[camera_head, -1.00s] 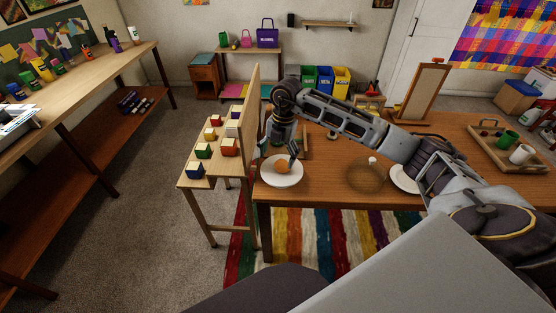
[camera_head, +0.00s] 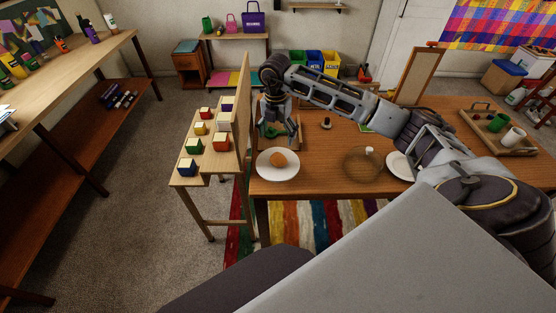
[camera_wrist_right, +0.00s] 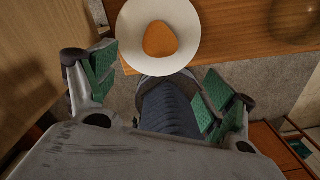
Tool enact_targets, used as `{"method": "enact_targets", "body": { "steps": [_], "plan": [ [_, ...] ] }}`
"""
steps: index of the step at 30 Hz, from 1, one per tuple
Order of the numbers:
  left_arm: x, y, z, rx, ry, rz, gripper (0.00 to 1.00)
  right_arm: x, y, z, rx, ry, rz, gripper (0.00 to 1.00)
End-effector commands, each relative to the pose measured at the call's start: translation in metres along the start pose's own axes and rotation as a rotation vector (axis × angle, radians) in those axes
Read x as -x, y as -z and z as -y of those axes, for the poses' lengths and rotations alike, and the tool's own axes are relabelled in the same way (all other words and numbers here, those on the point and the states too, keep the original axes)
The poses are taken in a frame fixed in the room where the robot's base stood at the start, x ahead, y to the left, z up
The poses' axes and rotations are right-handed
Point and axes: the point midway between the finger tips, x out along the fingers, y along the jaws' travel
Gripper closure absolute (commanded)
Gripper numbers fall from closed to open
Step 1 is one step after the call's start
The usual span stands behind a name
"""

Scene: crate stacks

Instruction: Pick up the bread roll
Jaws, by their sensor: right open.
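The bread roll (camera_head: 278,159) is small and orange-brown and lies on a white plate (camera_head: 264,171) at the left end of the wooden table. In the right wrist view the roll (camera_wrist_right: 160,40) sits in the middle of the plate (camera_wrist_right: 190,22), at the top of the picture, beyond the fingers. My right gripper (camera_head: 279,131) hangs above the table just behind the plate, apart from the roll. In the right wrist view its green-padded fingers (camera_wrist_right: 158,92) are spread wide with nothing between them. My left gripper is not in view.
A tall wooden panel (camera_head: 243,115) stands close left of the plate, beside a bench (camera_head: 209,179) with coloured blocks. A glass bowl-like object (camera_head: 362,166) and another plate (camera_head: 398,166) are to the right. A tray (camera_head: 478,122) with cups stands farther right.

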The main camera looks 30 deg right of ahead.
Motion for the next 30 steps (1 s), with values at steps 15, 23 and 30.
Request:
{"method": "enact_targets", "body": {
  "steps": [15, 23, 30],
  "plan": [
    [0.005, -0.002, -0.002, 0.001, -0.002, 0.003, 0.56, -0.063, 0.0, 0.001, 0.001, 0.002, -0.001, 0.16],
    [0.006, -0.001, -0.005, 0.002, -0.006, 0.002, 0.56, -0.08, 0.0, 0.0, 0.001, 0.001, 0.0, 0.16],
    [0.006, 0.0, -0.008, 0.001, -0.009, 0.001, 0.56, -0.08, 0.0, 0.0, 0.001, 0.001, 0.0, 0.16]
  ]
}}
